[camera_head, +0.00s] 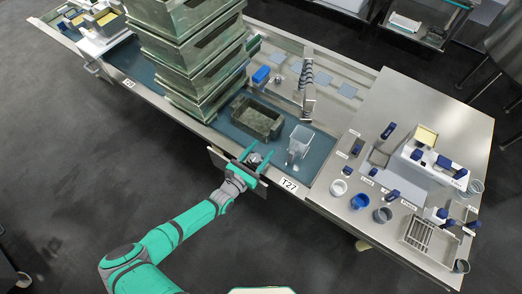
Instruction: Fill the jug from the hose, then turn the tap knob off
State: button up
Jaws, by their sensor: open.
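A clear jug (298,143) stands upright in the blue-floored sink basin, towards its right end. A hose (308,88) with a coiled upper part hangs behind and slightly right of the jug, its lower end above the basin. My gripper (258,154) is open at the front edge of the counter, left of the jug and apart from it. A small grey round part, possibly the tap knob (255,159), shows between the teal fingers. I cannot tell whether the fingers touch it. The water level in the jug is too small to tell.
A tall stack of green-grey crates (190,60) stands left of the jug. A dark open crate (257,117) sits in the basin beside the jug. The steel table (430,105) at right carries blue-handled tools, cups (360,201) and a wire rack (418,234). Floor in front is clear.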

jog(key=shift+w+d, duration=0.1)
jog(key=c, duration=1)
